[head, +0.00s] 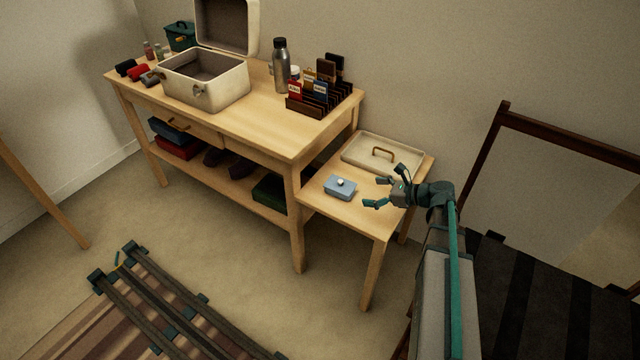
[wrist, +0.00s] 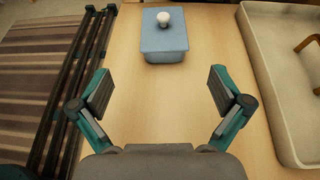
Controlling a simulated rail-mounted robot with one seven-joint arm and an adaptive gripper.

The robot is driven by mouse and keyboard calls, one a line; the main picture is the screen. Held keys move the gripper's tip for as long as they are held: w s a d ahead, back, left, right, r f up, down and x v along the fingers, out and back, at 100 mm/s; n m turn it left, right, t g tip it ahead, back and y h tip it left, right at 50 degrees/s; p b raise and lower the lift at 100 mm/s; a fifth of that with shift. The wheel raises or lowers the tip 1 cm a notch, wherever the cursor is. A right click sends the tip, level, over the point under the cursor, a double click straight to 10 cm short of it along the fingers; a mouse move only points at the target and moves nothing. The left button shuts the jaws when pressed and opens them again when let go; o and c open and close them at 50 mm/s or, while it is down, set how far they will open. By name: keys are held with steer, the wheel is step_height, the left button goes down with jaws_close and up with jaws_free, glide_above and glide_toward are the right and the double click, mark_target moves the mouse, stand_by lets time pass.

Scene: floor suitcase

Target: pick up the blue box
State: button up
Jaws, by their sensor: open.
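The blue box (head: 340,188) is a small light-blue box with a round white knob on its lid. It sits on the low side table (head: 370,220), near the table's left side. In the wrist view the blue box (wrist: 164,42) is beyond my fingertips, roughly centred between them. My gripper (head: 376,188) is open and empty, to the right of the box in the head view and apart from it. In the wrist view my gripper (wrist: 162,92) shows both fingers spread wide with bare tabletop between them.
A cream tray (head: 411,158) with a handle lies behind the box; in the wrist view the tray (wrist: 262,90) is close right of my right finger. A taller wooden table (head: 262,131) stands left, bearing an open cream case (head: 225,90), a metal bottle (head: 281,70) and a card rack (head: 305,108).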

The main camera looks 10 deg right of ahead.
mark_target(348, 187)
steer(key=shift+w+a, duration=0.5)
steer(key=shift+a, duration=0.05)
steer(key=x, duration=0.4)
steer(key=shift+w+a+f, duration=0.2)
steer(key=shift+b+x, duration=0.35)
steer(key=shift+x, duration=2.35)
steer(key=shift+w+d, duration=0.1)
steer(key=c, duration=1.2)
